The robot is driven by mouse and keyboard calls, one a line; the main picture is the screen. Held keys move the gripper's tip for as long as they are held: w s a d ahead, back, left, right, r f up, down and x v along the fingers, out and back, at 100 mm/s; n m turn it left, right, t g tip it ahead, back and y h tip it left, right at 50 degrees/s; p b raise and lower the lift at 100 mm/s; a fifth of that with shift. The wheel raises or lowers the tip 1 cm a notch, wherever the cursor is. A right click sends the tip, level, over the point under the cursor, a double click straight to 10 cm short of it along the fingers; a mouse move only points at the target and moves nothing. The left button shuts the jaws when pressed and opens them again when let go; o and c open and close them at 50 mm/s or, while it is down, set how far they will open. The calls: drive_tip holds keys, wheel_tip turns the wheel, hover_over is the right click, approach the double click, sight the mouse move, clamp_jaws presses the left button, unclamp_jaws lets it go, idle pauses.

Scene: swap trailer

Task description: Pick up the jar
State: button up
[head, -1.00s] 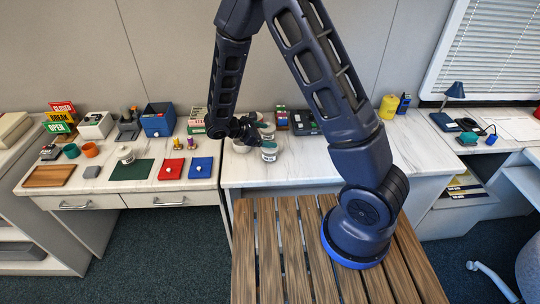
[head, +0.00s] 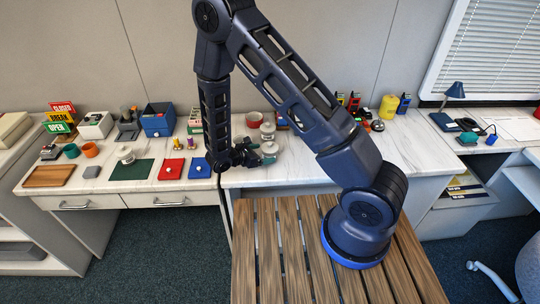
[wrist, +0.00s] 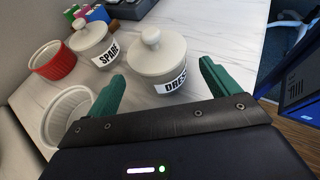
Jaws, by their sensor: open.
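Two pale lidded jars with round knobs stand on the marble counter. In the head view my gripper (head: 258,153) is low over the counter.
A white ribbed ramekin (wrist: 68,118) lies close beside my left finger. A red ramekin (wrist: 52,60) stands by the spare jar. Colored boxes (wrist: 90,14) and a dark tray (wrist: 130,8) are farther back. The counter (head: 310,165) is clear right of the jars.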

drive_tip(key=shift+x, duration=2.8)
drive_tip(key=c, duration=1.2)
wheel_tip(320, 180, up, 20)
drive_tip(key=shift+f, duration=0.1)
